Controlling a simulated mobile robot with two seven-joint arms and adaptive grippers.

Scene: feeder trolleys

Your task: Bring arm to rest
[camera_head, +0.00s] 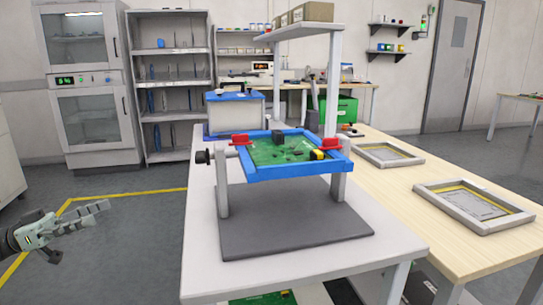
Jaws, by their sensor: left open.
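My left gripper (88,219) shows at the lower left of the head view, its arm coming in from the left edge. It is open and empty, over the grey floor and left of the white table (203,262), clear of it. My right gripper is not in view. No other object belongs to the task line.
A blue frame (270,172) holding a green circuit board (285,153) sits on a stand with a grey base (290,228) on the white table. A wooden table (408,183) with two grey frames adjoins at right. Open floor lies around my left gripper.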

